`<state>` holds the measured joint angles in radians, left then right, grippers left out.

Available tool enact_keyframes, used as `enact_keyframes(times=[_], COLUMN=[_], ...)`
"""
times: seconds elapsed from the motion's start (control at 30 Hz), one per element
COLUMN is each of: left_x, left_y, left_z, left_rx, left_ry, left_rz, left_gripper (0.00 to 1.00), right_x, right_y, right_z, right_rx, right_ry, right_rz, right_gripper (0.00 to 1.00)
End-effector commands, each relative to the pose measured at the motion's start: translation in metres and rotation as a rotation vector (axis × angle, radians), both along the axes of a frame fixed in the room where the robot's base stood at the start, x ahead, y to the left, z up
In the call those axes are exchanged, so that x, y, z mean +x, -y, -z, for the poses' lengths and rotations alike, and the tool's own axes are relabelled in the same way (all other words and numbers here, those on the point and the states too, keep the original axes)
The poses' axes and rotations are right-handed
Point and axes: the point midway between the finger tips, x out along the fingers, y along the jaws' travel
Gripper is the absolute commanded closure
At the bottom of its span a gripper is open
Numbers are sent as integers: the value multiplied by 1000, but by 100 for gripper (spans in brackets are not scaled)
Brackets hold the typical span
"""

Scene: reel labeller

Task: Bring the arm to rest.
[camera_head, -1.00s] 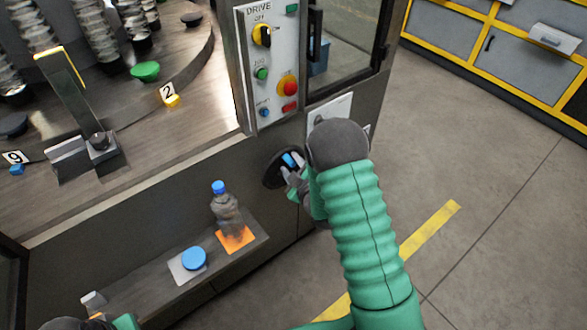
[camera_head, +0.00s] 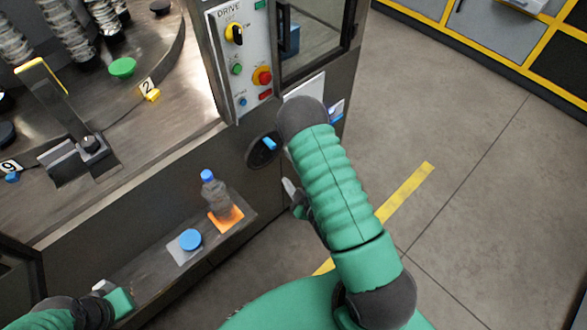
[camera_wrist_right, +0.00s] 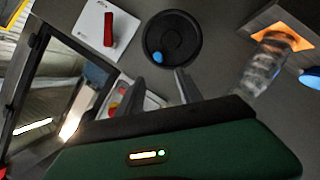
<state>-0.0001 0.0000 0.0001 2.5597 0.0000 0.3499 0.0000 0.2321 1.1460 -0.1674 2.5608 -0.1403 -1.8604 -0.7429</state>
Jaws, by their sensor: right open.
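My right arm, in a green ribbed sleeve, reaches up the middle of the head view. My right gripper (camera_head: 292,196) is partly hidden behind it, below a black round dial with a blue grip (camera_head: 269,144) on the machine front. In the right wrist view the open, empty fingers (camera_wrist_right: 160,88) point toward that black dial (camera_wrist_right: 174,38), apart from it. My left arm shows at the lower left of the head view, with the left gripper (camera_head: 104,287) low beside the shelf; its jaws are too small and covered to judge.
A shelf (camera_head: 150,270) holds a blue-capped bottle (camera_head: 217,196) on an orange mat and a blue round lid (camera_head: 190,239). The drive panel (camera_head: 240,62) is above the dial. A white plate with a red handle (camera_wrist_right: 108,30) is beside the dial. Floor at right is clear.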

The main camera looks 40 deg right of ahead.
Motion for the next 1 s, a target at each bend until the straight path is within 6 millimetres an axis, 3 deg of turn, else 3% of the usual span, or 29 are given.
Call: enact_keyframes(times=[0.47,0.63,0.73,0.83,1.0], left_x=[0,0,0,0,0], left_y=[0,0,0,0,0], left_z=[0,0,0,0,0], left_rx=[0,0,0,0,0], left_ry=[-1,-1,-1,-1,-1], left_rz=[0,0,0,0,0], left_gripper=[100,100,100,100,100], right_x=[0,21,33,30,-10], right_y=[0,-9,-23,-44,-87], right_z=[1,1,-3,-12,-44], right_rx=[3,114,250,389,578], right_ry=[-2,-103,-234,-387,-652], right_rz=[1,25,70,135,270], right_gripper=[57,57,57,57,57])
